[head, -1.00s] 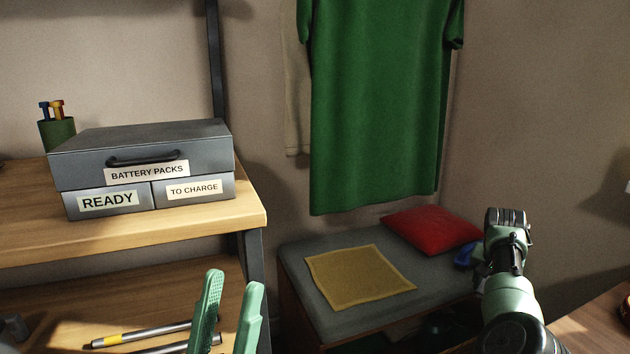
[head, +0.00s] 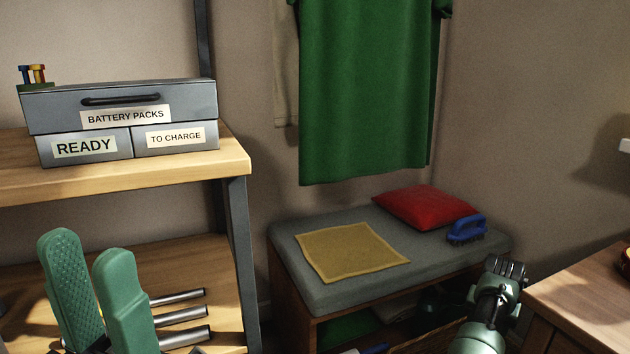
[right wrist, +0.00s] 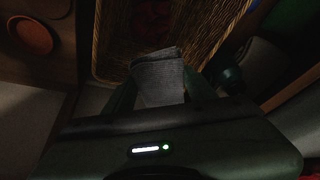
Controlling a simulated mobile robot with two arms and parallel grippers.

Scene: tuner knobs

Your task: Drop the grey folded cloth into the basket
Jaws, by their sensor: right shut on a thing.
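The grey folded cloth (right wrist: 158,76) is between the green fingers of my right gripper (right wrist: 160,92) in the right wrist view. The gripper is shut on it. The wicker basket (right wrist: 218,30) lies just beyond the cloth, which overlaps its near rim in the picture; I cannot tell the height between them. A strip of the basket (head: 428,341) shows low in the head view, beside my right arm. My left gripper (head: 87,250) is open and empty in front of the wooden shelf. The right fingertips are hidden in the head view.
A padded bench (head: 325,292) holds a yellow cloth (head: 350,252), a red cushion (head: 425,207) and a blue brush (head: 467,229). A wooden table (head: 590,295) stands at right. Metal rods (head: 180,315) lie on the lower shelf near my left gripper.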

